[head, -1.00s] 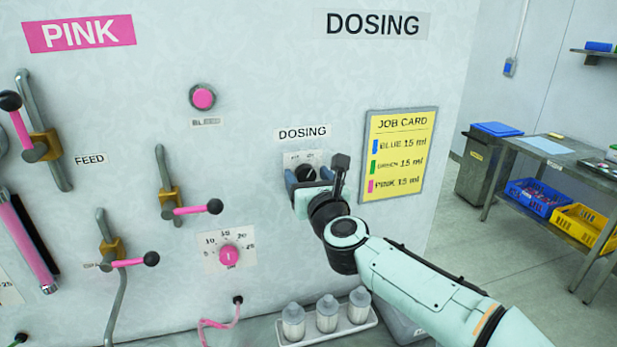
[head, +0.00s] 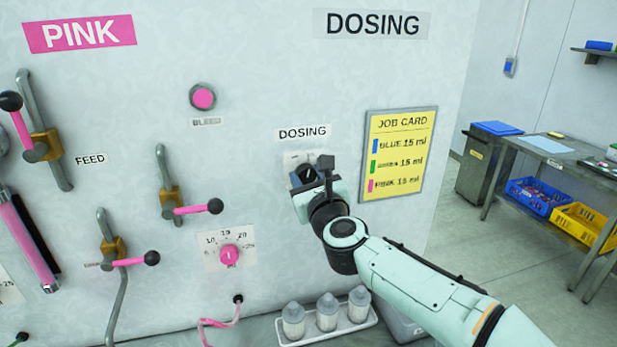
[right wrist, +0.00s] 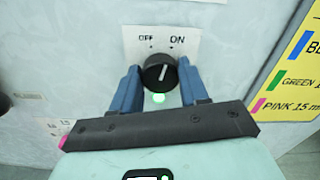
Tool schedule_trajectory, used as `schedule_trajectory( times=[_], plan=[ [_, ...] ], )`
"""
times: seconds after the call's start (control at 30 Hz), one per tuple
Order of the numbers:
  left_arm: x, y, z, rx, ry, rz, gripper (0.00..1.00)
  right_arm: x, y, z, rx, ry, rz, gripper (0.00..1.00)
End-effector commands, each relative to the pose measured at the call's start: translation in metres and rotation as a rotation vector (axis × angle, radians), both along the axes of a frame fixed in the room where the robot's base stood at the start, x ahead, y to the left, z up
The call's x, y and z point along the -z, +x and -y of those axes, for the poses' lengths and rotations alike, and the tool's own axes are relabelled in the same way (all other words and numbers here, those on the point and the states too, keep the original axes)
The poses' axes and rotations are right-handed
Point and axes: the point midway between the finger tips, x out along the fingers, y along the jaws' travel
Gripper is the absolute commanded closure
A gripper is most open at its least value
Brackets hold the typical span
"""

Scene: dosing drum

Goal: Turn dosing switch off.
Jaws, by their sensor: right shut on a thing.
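The dosing switch is a round black knob (right wrist: 160,73) with a white pointer line, on a white plate (right wrist: 158,44) marked OFF and ON. In the right wrist view the pointer leans slightly right of upright, toward the ON side. A small green light (right wrist: 158,98) glows just below the knob. My right gripper (right wrist: 160,84) is shut on the knob, one blue finger on each side. In the head view the right gripper (head: 305,178) covers most of the switch, under the small DOSING label (head: 303,132). My left gripper is not in view.
The yellow job card (head: 396,155) hangs close to the right of the switch. Pink-handled valves (head: 195,209) and a pink dial (head: 229,254) are to the left. A tray with several bottles (head: 326,313) stands below the forearm.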

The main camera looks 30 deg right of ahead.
Motion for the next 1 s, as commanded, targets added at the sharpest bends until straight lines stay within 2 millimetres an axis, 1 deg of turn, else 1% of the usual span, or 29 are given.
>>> schedule_trajectory(
  times=[0.3,0.6,0.8,1.0],
  plan=[
    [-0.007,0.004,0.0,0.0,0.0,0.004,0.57,-0.001,0.0,-0.001,0.0,-0.295,-0.07,0.86],
    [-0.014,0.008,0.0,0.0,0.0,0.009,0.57,-0.001,0.0,-0.002,0.0,-0.541,-0.129,0.86],
    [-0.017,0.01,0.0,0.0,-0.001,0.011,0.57,0.0,0.0,-0.001,0.001,-0.659,-0.157,0.86],
    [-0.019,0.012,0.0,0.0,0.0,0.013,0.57,0.0,0.0,-0.001,0.001,-0.728,-0.175,0.86]
  ],
)
